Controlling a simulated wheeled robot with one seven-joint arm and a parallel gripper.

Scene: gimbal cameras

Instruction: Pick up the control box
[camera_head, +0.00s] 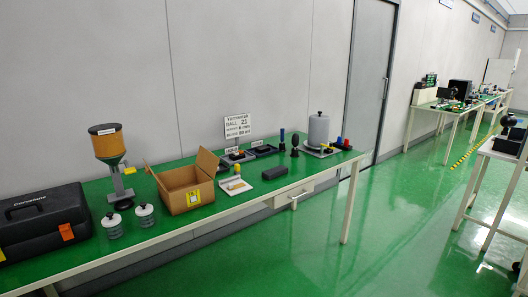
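No object is clearly readable as the control box, and I cannot tell which one it is. A small dark block (288,195) lies near the front edge of the near green-topped table (236,209). Shallow black trays (238,157) sit behind it, near the wall. On the far table along the wall, a black box (461,88) stands among small equipment. It is too small to make out well. My gripper and arm are not in view.
A black case (42,222), two jars (145,214), a hopper device (107,145) and an open cardboard box (187,197) crowd the table's left. A grey cylinder (318,131) stands right. A white-legged table (489,178) is at right. The green floor (395,228) between is clear.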

